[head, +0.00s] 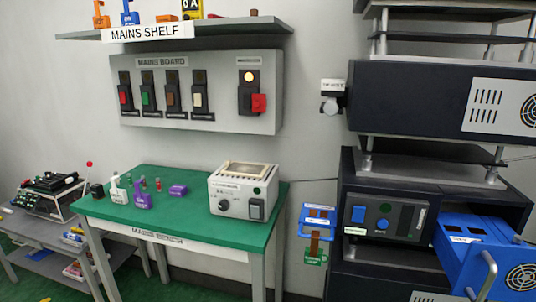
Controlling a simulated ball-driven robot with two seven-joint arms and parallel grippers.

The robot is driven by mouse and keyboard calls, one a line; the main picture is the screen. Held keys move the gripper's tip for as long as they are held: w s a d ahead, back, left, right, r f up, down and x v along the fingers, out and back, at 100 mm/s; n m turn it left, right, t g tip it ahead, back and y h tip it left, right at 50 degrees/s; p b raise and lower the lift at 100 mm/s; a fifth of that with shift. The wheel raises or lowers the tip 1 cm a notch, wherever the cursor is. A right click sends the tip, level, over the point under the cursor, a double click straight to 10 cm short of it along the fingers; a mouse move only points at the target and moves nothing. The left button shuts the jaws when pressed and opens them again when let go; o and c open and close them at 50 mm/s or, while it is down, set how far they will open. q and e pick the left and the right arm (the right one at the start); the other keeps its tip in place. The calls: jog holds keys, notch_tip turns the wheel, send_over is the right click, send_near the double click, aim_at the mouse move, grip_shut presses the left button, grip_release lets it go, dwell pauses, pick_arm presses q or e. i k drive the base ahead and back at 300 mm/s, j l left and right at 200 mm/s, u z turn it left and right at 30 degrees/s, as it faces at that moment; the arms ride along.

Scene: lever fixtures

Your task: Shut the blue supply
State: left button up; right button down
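The blue supply (478,250) is a blue module at the lower right, sticking out of the dark rack. Its front bears a round fan grille and a pale bar handle (487,275), and its lower right is cut off by the picture edge. It sits beside a dark panel (383,215) with a blue switch and a blue knob. The opening (490,200) of the rack shows dark above and behind it. Neither of my grippers shows in the head view.
A green-topped table (175,235) holds a white instrument (243,190), purple blocks and small parts. Blue and green tags (317,225) hang left of the rack. A switch board (200,90) and shelf (180,28) are on the wall. A low bench (60,235) stands left.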

aim_at(478, 270)
jog(key=l+z, duration=0.1)
jog(key=z, duration=0.4)
jog(key=i+z, duration=0.15)
jog(key=z, duration=0.35)
jog(key=l+z, duration=0.15)
jog(key=z, duration=0.35)
jog(key=i+j, duration=0.05)
